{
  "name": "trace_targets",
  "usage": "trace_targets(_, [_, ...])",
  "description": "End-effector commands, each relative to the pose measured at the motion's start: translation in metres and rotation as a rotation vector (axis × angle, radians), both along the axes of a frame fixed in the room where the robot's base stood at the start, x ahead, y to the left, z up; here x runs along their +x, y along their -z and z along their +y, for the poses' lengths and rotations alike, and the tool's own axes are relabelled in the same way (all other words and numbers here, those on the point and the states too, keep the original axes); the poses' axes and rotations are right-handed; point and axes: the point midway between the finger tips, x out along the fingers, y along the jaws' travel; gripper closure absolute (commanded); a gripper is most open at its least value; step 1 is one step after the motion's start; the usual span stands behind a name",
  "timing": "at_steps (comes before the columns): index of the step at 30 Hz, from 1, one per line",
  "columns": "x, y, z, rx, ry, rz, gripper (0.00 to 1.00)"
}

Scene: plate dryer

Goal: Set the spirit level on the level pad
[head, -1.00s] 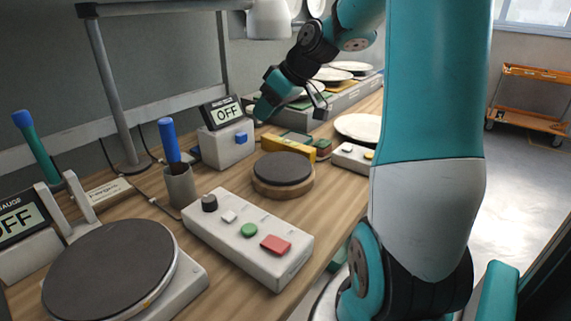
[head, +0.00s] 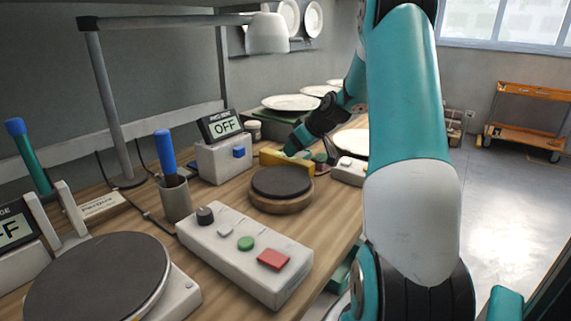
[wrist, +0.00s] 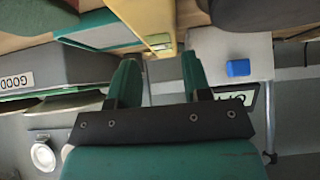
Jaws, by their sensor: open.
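The spirit level looks to be the yellow bar (head: 303,168), lying on the bench behind the round dark-topped disc. It also shows at the top of the wrist view (wrist: 150,18). My gripper (head: 291,152) is open and close to the bar, hiding part of it in the head view. In the wrist view my two teal fingers (wrist: 160,75) are apart with nothing held between them, and the bar's end lies just beyond them.
The round disc (head: 281,182) stands in front of the bar. A grey box with an OFF display (head: 222,158) and blue button is to its left. A control box (head: 245,255), a cup with a blue-handled tool (head: 176,199) and a white plate (head: 352,143) are near.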

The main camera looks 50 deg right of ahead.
Motion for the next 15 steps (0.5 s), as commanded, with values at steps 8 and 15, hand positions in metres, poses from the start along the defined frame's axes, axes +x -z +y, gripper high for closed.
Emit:
trace_targets(8, [0.019, 0.022, 0.003, 0.004, -0.003, 0.002, 0.55])
trace_targets(15, [0.036, 0.042, 0.004, 0.001, -0.001, 0.000, 0.55])
